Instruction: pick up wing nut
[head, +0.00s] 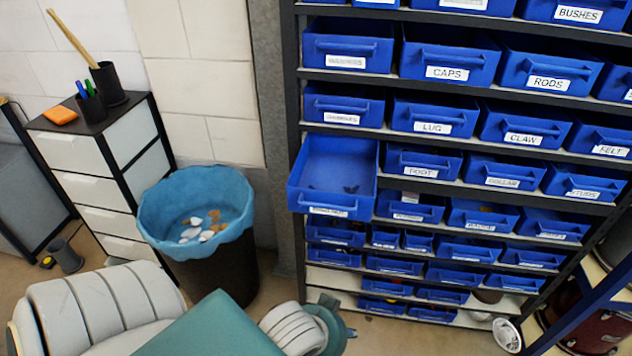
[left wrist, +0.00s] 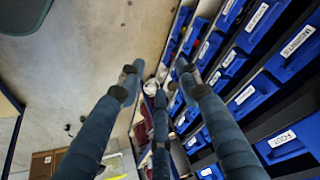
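A small dark piece (head: 351,189), likely the wing nut, lies on the floor of a pulled-out blue drawer (head: 297,188), near its right side in the head view. It is too small for me to make out its shape. The drawer's front label is too blurred to read. My left gripper (left wrist: 158,76) shows in the left wrist view with its fingers spread apart and nothing between them. It points along the rack of blue bins, with the floor behind it.
The dark rack (head: 296,110) holds rows of labelled blue bins around the open drawer. A bin with a blue liner (head: 165,205) stands left of the rack. A drawer cabinet (head: 85,155) with pen cups stands further left. Bare floor (left wrist: 90,50) lies beside the rack.

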